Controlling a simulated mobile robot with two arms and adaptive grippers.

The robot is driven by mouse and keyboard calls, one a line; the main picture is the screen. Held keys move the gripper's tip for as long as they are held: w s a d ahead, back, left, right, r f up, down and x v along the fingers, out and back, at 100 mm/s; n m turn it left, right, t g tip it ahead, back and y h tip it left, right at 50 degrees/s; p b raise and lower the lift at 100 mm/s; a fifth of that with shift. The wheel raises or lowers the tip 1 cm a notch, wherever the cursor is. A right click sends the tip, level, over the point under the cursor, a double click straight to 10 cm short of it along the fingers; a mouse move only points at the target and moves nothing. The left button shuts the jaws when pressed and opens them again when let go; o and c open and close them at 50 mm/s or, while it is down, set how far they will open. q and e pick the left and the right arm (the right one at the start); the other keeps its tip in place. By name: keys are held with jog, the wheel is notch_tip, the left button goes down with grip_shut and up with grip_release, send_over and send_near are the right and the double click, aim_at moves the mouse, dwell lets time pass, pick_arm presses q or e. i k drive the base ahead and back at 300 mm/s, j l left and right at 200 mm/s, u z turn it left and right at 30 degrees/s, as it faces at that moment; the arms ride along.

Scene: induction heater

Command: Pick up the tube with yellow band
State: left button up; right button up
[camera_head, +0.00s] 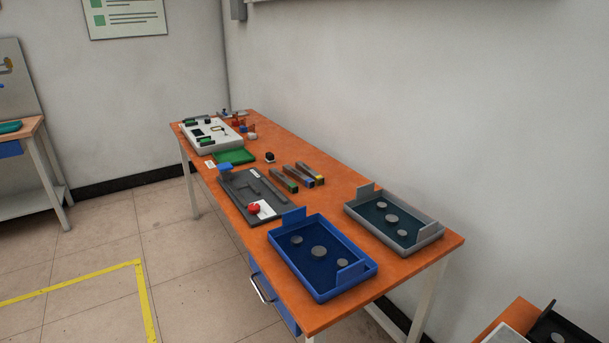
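The tube with the yellow band (310,174) lies on the orange workbench, the rightmost of three dark grey tubes side by side. Its yellow band is at the end nearer me. The middle tube has a blue band (307,183), and the left one a green band (292,188). The tubes lie roughly parallel, right of a dark grey fixture (236,190). Neither of my grippers is in the head view.
A blue tray (283,262) and a grey tray (430,238) with round discs occupy the near end of the orange bench (310,320). A red button (254,208) is on the fixture. A white device (211,136) stands at the far end. Open floor lies left.

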aim_at(302, 166)
jog(key=i+j+z, duration=0.1)
jog(key=j, duration=0.3)
jog(key=i+j+z, duration=0.15)
jog(key=j, duration=0.3)
jog(key=i+j+z, duration=0.1)
jog(key=j, duration=0.35)
jog(key=i+j+z, duration=0.1)
jog(key=j, duration=0.35)
jog(key=i, duration=0.1)
